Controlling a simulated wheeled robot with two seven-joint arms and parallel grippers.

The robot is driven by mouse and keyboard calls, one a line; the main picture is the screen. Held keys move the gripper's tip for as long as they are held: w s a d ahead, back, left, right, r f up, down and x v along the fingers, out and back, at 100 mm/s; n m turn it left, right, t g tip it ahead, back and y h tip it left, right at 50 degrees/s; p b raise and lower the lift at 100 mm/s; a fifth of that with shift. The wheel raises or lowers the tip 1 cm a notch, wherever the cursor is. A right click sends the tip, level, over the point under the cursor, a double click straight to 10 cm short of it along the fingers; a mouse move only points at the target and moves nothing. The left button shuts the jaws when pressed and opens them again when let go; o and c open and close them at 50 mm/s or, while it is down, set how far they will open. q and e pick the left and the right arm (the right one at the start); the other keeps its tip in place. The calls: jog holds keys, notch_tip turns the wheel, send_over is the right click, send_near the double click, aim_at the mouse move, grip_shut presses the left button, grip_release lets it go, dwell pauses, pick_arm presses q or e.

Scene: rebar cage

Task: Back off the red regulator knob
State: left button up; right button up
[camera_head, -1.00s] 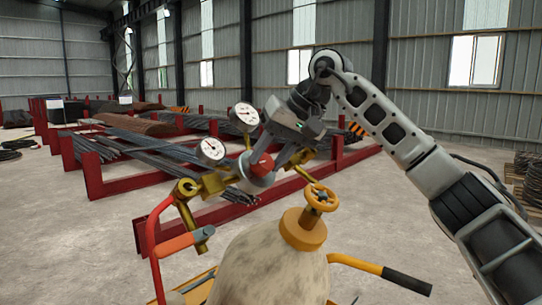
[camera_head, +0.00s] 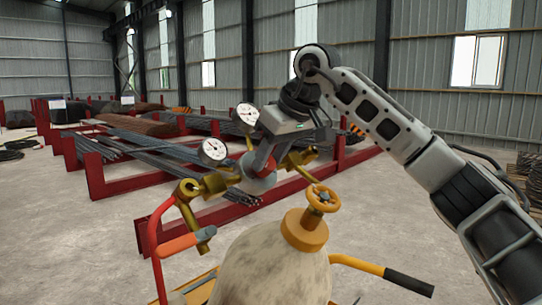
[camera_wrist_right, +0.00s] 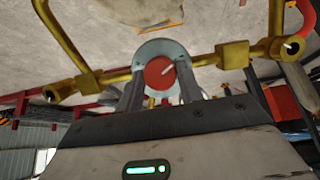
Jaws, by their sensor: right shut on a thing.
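The red regulator knob (camera_wrist_right: 159,72) sits at the centre of a round grey regulator body (camera_wrist_right: 168,48) with brass fittings on both sides. In the head view the regulator body (camera_head: 257,183) hangs above and left of the pale cylinder (camera_head: 272,268), and the knob is largely hidden by my gripper. My right gripper (camera_head: 263,165) reaches down onto the knob from above. In the right wrist view its two fingers (camera_wrist_right: 161,82) stand on either side of the knob, closed on it. My left gripper is not in view.
Two white-faced gauges (camera_head: 214,150) stand beside the regulator, close to my right wrist. A yellow valve handwheel (camera_head: 323,198) tops the cylinder. A red hose (camera_head: 152,240) and a torch handle (camera_head: 187,243) hang at left. Red racks with rebar (camera_head: 150,145) stand behind on open concrete floor.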

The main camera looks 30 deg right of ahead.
dwell(0.3)
jog(key=o, duration=1)
jog(key=v, duration=1.6)
jog(key=shift+s, duration=0.1)
jog(key=shift+f, duration=0.1)
